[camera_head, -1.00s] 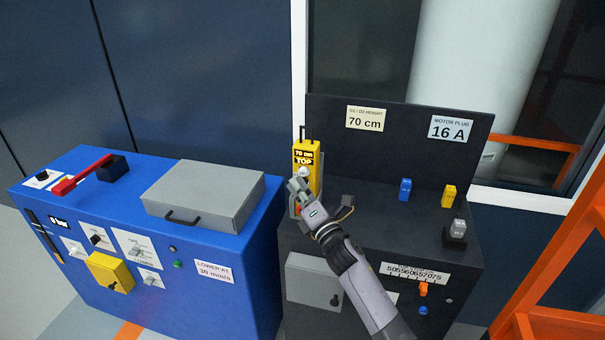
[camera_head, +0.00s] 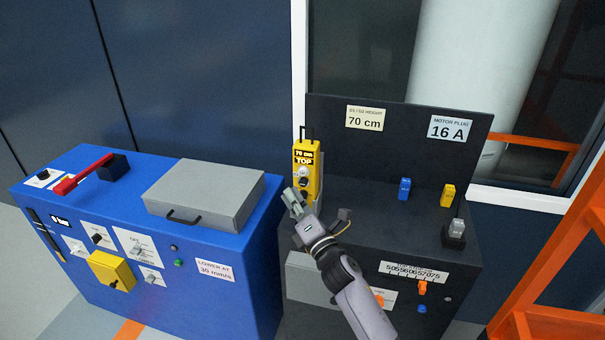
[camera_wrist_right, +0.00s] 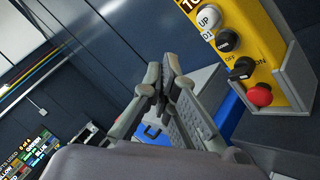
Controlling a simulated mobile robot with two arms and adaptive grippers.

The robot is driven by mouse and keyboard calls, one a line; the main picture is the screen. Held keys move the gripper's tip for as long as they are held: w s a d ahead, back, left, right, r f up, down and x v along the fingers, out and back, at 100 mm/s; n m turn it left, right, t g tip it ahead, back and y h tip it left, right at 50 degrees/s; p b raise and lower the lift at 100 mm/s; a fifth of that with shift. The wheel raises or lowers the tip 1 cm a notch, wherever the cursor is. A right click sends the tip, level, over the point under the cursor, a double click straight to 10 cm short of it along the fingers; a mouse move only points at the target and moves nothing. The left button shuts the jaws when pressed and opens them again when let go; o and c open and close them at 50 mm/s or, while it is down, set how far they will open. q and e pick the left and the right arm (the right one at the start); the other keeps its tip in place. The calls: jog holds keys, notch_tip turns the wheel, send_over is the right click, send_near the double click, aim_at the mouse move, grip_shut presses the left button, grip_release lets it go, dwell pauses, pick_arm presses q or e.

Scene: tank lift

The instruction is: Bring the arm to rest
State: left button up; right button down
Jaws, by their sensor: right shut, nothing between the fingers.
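My right gripper (camera_head: 293,197) is in front of the yellow pendant control (camera_head: 306,168), at its lower left in the head view, over the left edge of the black cabinet (camera_head: 400,215). In the right wrist view the fingertips (camera_wrist_right: 168,75) are together with nothing between them. That view shows the yellow pendant (camera_wrist_right: 245,40) at upper right, in a grey holder, with a white UP button, black knobs and a red button. The gripper stands apart from it there. My left gripper is not in view.
A blue cabinet (camera_head: 100,210) with a grey case (camera_head: 205,193) and a red lever (camera_head: 82,175) stands at left. Blue (camera_head: 404,188) and yellow (camera_head: 448,195) plugs stand on the black cabinet. An orange frame (camera_head: 560,260) is at right.

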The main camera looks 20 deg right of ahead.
dwell(0.3)
jog(key=s+d+f+m+g+h, duration=0.3)
jog(key=s+f+m+g, duration=0.1)
jog(key=s+f+m, duration=0.4)
jog(key=s+d+f+m+g+h, duration=0.35)
jog(key=s+f+m, duration=0.25)
jog(key=s+m, duration=0.35)
jog(key=s+a+f+m+g+y, duration=0.15)
jog(key=s+m+g, duration=0.3)
jog(key=s, duration=0.75)
jog(key=s+a+f+m+g+y, duration=0.1)
jog(key=s+a+f+m+g, duration=0.3)
jog(key=s, duration=0.7)
notch_tip(320, 180, down, 26)
jog(key=s+d+n+g, duration=0.1)
jog(key=s+n+g, duration=0.1)
jog(key=s+d+f+g, duration=0.1)
jog(key=s+d+f, duration=0.2)
jog(key=s+f, duration=1.2)
jog(key=shift+s, duration=0.55)
